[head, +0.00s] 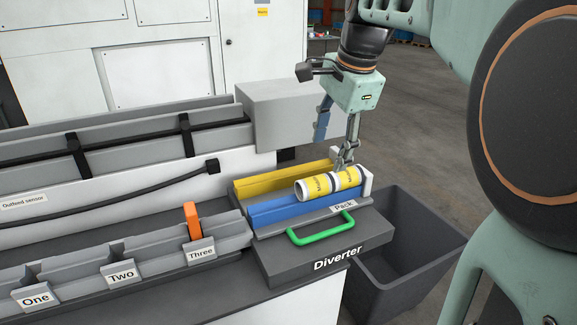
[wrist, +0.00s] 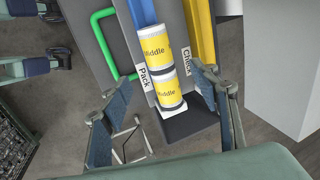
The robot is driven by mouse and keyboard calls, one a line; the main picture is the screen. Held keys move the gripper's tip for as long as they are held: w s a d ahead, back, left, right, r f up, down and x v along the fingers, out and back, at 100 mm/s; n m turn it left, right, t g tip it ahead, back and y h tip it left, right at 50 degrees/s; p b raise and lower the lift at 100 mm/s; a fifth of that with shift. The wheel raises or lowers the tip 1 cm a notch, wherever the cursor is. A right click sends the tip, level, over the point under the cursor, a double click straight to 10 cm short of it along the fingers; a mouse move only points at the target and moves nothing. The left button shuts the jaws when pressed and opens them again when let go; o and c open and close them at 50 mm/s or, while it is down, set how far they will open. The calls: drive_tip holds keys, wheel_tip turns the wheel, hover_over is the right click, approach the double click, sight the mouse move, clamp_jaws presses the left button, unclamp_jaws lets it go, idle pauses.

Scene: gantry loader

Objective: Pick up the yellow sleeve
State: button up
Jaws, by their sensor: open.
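Two yellow sleeves with white and dark end bands and "Middle" labels lie end to end along the blue Pack channel (head: 285,208). The near-left one (head: 313,187) and the one by the white end stop (head: 345,177) both show in the head view. In the wrist view they are the upper sleeve (wrist: 154,46) and the lower sleeve (wrist: 167,88). My gripper (wrist: 163,74) is open, with one finger to each side of the sleeves and visible gaps between. In the head view my gripper (head: 334,150) hangs over the end-stop side; contact is unclear.
A yellow Check channel (head: 275,181) runs beside the blue one. A green handle (head: 320,232) stands at the Diverter's front. A grey box (head: 285,112) stands behind the channels. A dark open bin (head: 415,265) is at the right. An orange piece (head: 192,220) stands near slot Three.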

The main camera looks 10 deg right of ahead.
sight(320, 178)
drive_tip(key=x, duration=0.5)
drive_tip(key=shift+s+d, duration=0.1)
drive_tip(key=shift+x, duration=2.9)
clamp_jaws()
drive_tip(key=shift+r, duration=0.1)
